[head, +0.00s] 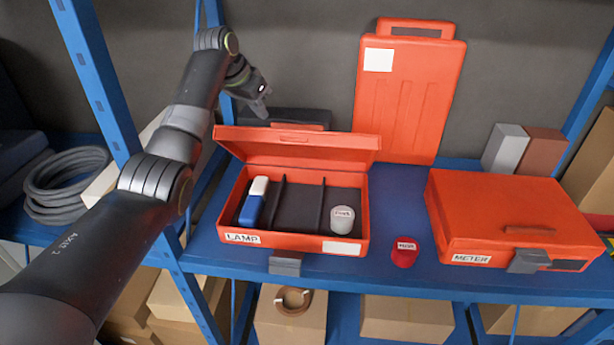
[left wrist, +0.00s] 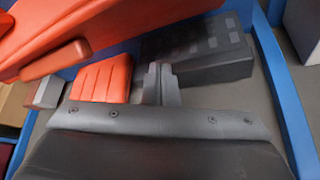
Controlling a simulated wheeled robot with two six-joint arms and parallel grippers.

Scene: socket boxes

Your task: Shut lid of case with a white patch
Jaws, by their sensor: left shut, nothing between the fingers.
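The open orange-red case marked LAMP (head: 228,238) stands on the blue shelf, with a white patch (head: 342,248) on its front right. Inside are dark dividers, a blue-and-white item (head: 254,200) at left and a white capped cylinder (head: 342,217) at right. My left gripper (head: 262,112) is shut and empty, above and behind the lid's left part, apart from it in the head view. In the left wrist view its fingers (left wrist: 161,84) are together, near an orange-red lid-like panel (left wrist: 110,22). My right gripper is out of view.
A shut case marked METER (head: 510,215) is at right, with a dark patch. A red cylinder (head: 404,252) stands between the cases. Behind, an upright red case (head: 410,100) bears a white label, and a dark box (head: 285,117) sits behind the lid. Blue posts flank the shelf.

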